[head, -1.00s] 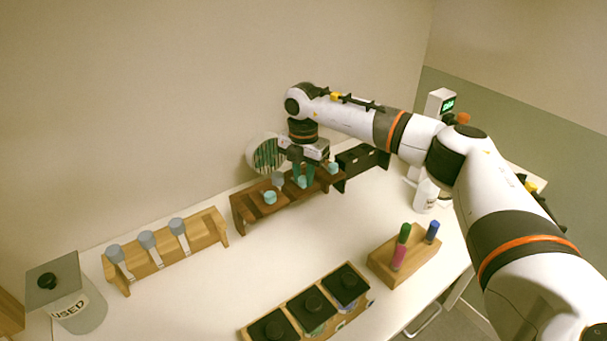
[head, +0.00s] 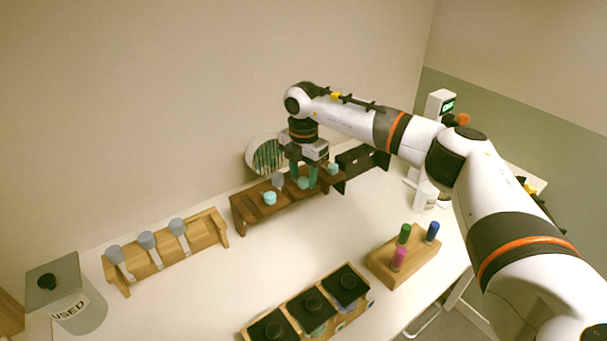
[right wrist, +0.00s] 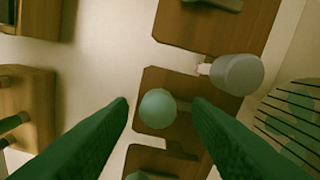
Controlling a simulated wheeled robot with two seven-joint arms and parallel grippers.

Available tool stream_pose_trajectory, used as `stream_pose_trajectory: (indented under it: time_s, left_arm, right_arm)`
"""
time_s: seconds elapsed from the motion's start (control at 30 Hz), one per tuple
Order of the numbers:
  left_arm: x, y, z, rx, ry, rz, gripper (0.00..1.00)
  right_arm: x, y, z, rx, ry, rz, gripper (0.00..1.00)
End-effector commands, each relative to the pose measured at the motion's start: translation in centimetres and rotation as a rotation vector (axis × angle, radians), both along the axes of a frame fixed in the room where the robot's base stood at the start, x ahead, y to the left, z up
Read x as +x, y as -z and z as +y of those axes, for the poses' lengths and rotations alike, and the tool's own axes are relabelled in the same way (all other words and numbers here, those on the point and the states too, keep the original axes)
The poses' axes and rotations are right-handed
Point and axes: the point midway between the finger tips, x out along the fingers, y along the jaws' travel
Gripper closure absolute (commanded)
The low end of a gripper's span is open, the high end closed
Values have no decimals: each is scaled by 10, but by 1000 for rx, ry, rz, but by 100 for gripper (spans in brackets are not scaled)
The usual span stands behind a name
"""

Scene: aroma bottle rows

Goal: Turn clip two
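A dark brown wooden rack (head: 242,214) stands by the back wall. It bears a row of teal round-topped pieces, which may be the clips: one at the left (head: 269,198), a middle one (head: 303,184) and one at the right (head: 333,169). A grey-topped piece (head: 278,180) stands behind the row. My right gripper (head: 304,179) points down at the middle teal piece. In the right wrist view, this teal top (right wrist: 157,108) lies between the two open green fingers (right wrist: 159,103), with gaps on both sides. My left gripper is not in view.
A grey-capped piece (right wrist: 237,74) sits close beyond the right finger in the right wrist view. A round slatted object (head: 268,155) stands behind the rack. A light wooden rack (head: 205,235), a pen block (head: 408,268) and black-lidded jars (head: 312,302) surround clear white table.

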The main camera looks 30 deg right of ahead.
Motion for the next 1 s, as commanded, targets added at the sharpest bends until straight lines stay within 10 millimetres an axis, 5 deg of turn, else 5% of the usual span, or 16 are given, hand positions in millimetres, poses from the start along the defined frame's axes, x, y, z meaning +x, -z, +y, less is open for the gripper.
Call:
stream_pose_trajectory:
  time_s: [0.37, 1.0]
  left_arm:
    - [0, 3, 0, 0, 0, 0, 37]
    - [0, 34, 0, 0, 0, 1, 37]
  right_arm:
    - [-1, -3, 0, -1, -2, 4, 54]
    - [-1, -112, 0, 0, -1, 2, 54]
